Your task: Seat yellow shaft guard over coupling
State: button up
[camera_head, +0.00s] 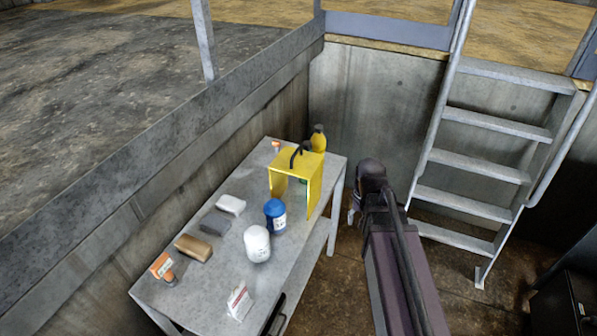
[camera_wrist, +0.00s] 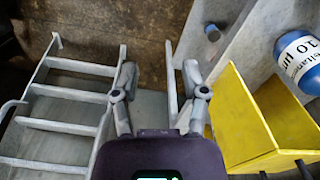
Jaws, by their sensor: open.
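The yellow shaft guard (camera_head: 296,163) stands on the far end of the grey table as a folded sheet with a top and side panels. A dark handle shows on its top. In the wrist view the guard (camera_wrist: 242,112) is at the right, with its yellow panels seen from above. My gripper (camera_wrist: 159,72) is open and empty, its two fingers apart, left of the guard and clear of it. I cannot make out the coupling in either view.
The table (camera_head: 207,277) also holds a blue bottle (camera_head: 275,215), a white bottle (camera_head: 257,244), a yellow bottle (camera_head: 318,139), several small blocks and a white-and-red card (camera_head: 239,302). A concrete wall is left of it. A metal ladder (camera_head: 480,166) stands at the right.

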jog(key=w+a+r+m+p, duration=0.2)
jog(key=w+a+r+p, duration=0.75)
jog(key=w+r, duration=0.2)
notch_tip(320, 180, up, 10)
jog(key=m+p, duration=0.1)
jog(key=p, duration=0.9)
send_over(297, 151)
jog(key=shift+s+a+f, duration=0.15)
jog(key=shift+a+f, duration=0.1)
jog(key=shift+a, duration=0.05)
jog(key=shift+f, duration=0.15)
notch_tip(297, 151, down, 8)
jog(key=b, duration=0.8)
jog(key=shift+f+b, duration=0.15)
jog(key=shift+b, duration=0.15)
jog(key=shift+f, duration=0.1)
jog(key=shift+w+d+f+b, duration=0.1)
jog(key=shift+d+f+b, duration=0.05)
jog(key=shift+f+b, duration=1.15)
jog(key=shift+w+d+f+b, duration=0.1)
jog(key=shift+f+b, duration=1.15)
jog(key=shift+b, duration=0.05)
jog(key=shift+c, duration=0.2)
